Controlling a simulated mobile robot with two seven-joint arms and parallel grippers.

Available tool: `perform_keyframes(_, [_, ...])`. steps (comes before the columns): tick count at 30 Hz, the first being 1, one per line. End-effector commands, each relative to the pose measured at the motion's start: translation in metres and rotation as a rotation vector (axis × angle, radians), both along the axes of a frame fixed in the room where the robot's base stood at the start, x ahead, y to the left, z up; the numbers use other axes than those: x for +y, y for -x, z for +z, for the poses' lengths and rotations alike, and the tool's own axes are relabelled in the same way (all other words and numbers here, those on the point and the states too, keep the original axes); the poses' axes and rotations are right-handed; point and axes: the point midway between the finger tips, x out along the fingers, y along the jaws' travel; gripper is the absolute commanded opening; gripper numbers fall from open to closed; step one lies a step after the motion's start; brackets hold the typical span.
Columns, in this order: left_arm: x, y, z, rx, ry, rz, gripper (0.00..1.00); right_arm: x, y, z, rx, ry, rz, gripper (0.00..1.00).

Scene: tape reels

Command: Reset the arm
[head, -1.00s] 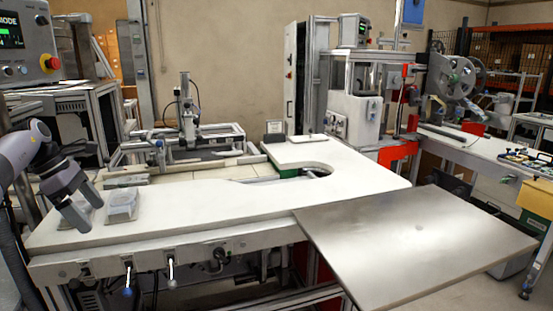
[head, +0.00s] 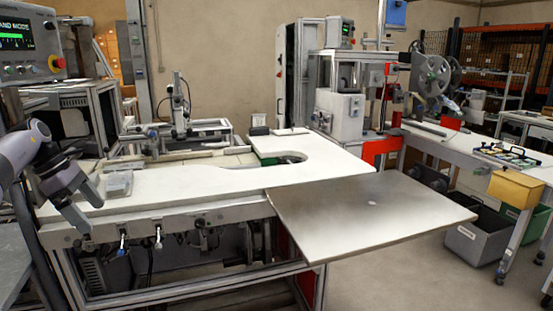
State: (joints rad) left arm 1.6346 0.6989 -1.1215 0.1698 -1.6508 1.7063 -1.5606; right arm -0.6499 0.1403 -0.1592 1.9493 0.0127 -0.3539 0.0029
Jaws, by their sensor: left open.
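My left gripper (head: 88,211) is at the left of the head view, over the left end of the white worktable (head: 220,188). It is open, its fingers pointing down and to the right, with nothing seen between them. A clear plastic box (head: 119,184) sits on the table just right of the gripper, apart from it. A second such box beside it is not clearly visible behind the gripper. My right arm and gripper are not in view.
A bare metal plate (head: 370,215) juts out from the table's front right. A small gantry device (head: 180,120) and a grey-white machine (head: 340,112) stand behind the table. Reels (head: 432,75) stand on the bench at the right.

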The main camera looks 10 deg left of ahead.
Motion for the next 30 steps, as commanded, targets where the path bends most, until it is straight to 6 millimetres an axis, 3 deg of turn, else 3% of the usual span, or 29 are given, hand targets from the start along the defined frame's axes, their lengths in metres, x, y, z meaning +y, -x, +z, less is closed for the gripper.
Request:
perform_keyframes(8, [-0.102,-0.055,-0.082,-0.073,0.164,0.005,1.0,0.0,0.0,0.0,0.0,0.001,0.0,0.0])
perform_keyframes(14, [-0.206,-0.07,-0.145,-0.089,0.418,0.089,1.0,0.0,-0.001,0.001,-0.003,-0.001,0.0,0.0])
perform_keyframes(21, [-0.319,-0.05,-0.197,-0.002,0.816,0.318,1.0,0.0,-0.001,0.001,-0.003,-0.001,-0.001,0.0])
perform_keyframes(24, [-0.354,-0.036,-0.209,0.07,0.986,0.452,1.0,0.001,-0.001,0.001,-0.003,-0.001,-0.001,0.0])
perform_keyframes(30, [-0.397,-0.002,-0.226,0.27,1.312,0.782,1.0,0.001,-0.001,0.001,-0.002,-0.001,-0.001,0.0])
